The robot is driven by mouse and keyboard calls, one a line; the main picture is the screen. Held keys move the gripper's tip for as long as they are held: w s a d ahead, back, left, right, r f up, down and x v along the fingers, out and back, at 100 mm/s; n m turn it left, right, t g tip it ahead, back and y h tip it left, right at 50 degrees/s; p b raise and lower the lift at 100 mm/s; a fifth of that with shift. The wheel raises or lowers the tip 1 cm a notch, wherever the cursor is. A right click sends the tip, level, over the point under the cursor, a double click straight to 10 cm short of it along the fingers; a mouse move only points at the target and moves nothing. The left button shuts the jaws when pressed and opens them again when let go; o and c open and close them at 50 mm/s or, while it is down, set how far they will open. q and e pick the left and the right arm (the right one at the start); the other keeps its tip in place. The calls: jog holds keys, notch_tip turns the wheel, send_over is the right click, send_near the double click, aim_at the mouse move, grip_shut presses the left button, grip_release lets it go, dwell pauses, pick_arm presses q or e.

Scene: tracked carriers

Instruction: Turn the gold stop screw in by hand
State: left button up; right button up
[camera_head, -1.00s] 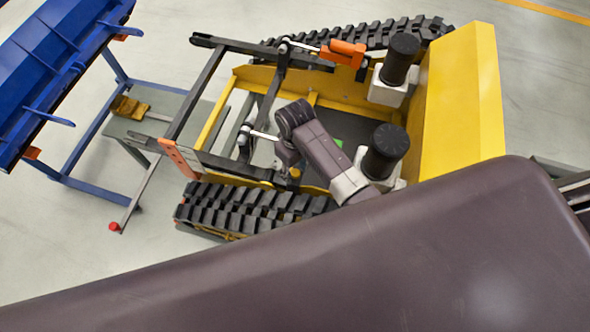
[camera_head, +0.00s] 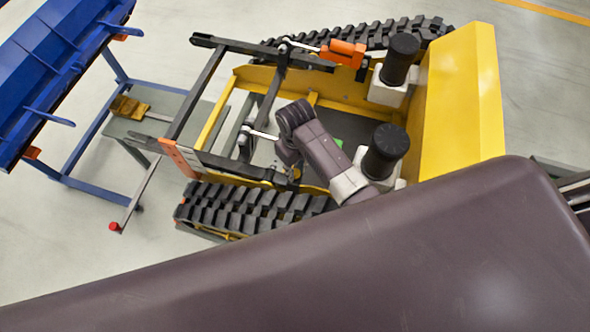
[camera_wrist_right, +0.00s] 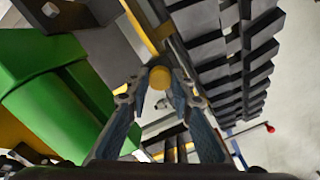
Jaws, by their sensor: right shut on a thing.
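The gold stop screw (camera_wrist_right: 159,77) shows its round head in the right wrist view, beside the black track. My right gripper (camera_wrist_right: 160,88) has its two fingertips closed around that head, one on each side. In the head view my right arm reaches down into the yellow tracked carrier (camera_head: 474,95) by its near track. There the right gripper (camera_head: 291,177) is small and partly hidden by its own wrist and the carrier's frame, and the screw cannot be made out clearly. My left gripper is not in view.
The near black track (camera_head: 250,207) runs close to the gripper. Dark lift arms (camera_head: 208,82) and an orange-ended cylinder (camera_head: 343,54) surround the opening. A green part (camera_wrist_right: 55,95) is at left in the wrist view. A grey table (camera_head: 160,133) and blue rack (camera_head: 50,65) stand left.

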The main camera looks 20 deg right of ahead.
jog(key=m, duration=0.9)
jog(key=shift+r, duration=0.1)
jog(key=shift+w, duration=0.1)
